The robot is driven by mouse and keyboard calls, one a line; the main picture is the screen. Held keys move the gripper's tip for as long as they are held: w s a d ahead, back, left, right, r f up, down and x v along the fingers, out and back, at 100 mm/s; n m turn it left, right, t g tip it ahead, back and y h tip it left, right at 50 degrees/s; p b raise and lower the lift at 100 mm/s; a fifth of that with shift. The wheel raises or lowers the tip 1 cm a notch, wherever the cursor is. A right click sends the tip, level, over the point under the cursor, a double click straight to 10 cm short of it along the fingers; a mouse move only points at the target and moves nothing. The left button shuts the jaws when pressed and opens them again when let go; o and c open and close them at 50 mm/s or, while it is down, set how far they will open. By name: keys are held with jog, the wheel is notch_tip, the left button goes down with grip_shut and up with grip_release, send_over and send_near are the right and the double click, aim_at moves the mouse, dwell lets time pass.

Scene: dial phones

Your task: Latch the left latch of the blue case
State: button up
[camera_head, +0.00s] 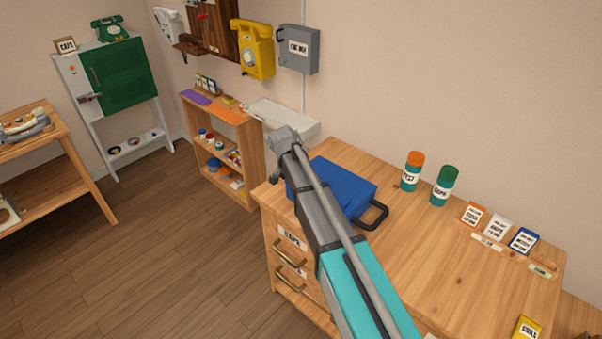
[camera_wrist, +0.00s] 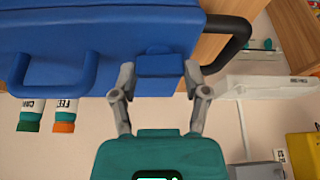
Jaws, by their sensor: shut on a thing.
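The blue case (camera_head: 345,185) lies on the wooden cabinet top, with a black handle (camera_head: 375,212) on its right side in the head view. The case (camera_wrist: 90,25) fills the upper part of the wrist view, where a blue handle (camera_wrist: 60,88) and a black handle (camera_wrist: 238,42) also show. A small blue latch block (camera_wrist: 160,62) sits on its edge. My gripper (camera_wrist: 159,72) has one finger on each side of this block and is shut on it. My arm hides part of the case in the head view, and I cannot tell whether the latch is fastened.
An orange-capped bottle (camera_head: 412,171) and a green-capped bottle (camera_head: 443,186) stand behind the case. Small labelled boxes (camera_head: 498,228) stand farther right. A white shelf (camera_head: 283,118) is at the wall near my wrist. The cabinet top (camera_head: 440,255) is clear in the middle.

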jog(key=shift+m, duration=0.6)
jog(key=o, duration=1.2)
jog(key=shift+g, duration=0.3)
jog(key=shift+c, duration=0.2)
